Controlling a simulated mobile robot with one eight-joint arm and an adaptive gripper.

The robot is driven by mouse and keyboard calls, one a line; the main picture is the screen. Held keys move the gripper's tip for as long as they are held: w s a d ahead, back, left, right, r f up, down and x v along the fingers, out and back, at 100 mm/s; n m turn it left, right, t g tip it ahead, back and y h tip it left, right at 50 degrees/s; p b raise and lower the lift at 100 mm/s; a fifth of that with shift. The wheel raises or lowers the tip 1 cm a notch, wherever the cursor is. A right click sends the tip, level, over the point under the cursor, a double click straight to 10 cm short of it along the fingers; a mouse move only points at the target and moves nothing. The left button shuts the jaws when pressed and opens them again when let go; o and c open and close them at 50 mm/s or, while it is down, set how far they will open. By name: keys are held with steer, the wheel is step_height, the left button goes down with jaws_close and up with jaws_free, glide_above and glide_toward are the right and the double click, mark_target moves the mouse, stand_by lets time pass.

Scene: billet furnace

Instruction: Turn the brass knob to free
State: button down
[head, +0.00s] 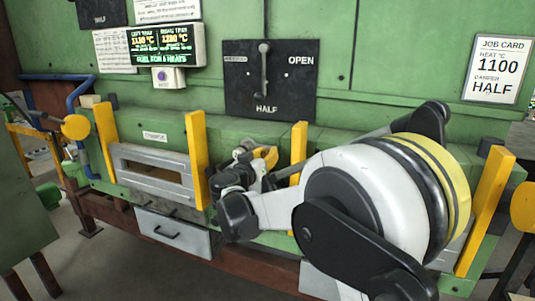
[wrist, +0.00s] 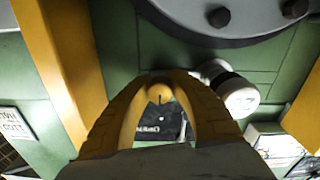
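The brass knob (wrist: 160,93) shows in the wrist view as a small rounded yellow piece between the tips of my gripper (wrist: 164,82). The two yellow fingers arch in from both sides and appear closed on it. A dark plate (wrist: 172,124) with pale lettering, too small to read, lies behind it. In the head view my gripper (head: 264,157) is at the green furnace front, between two yellow posts. The knob and its plate are hidden there by my gripper and arm.
Yellow posts (head: 196,159) stand beside the grey furnace door (head: 154,177) and near my arm. Above is a damper plate (head: 243,80) with its lever upright, marked OPEN and HALF. A job card (head: 495,68) reads 1100, HALF. A temperature display (head: 160,44) hangs at left.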

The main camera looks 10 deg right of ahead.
steer(key=shift+n, duration=0.4)
steer(key=n+p, duration=0.1)
steer(key=n, duration=0.2)
steer(key=shift+n+p, duration=0.3)
steer(key=shift+n, duration=0.1)
steer(key=n+p, duration=0.1)
steer(key=n, duration=0.3)
steer(key=shift+n, duration=0.3)
steer(key=n, duration=0.5)
steer(key=shift+p, duration=0.4)
steer(key=n, duration=0.4)
steer(key=shift+f+n, duration=0.1)
steer(key=shift+n, duration=0.2)
steer(key=c, duration=1.2)
jaws_free()
steer(key=shift+o, duration=0.2)
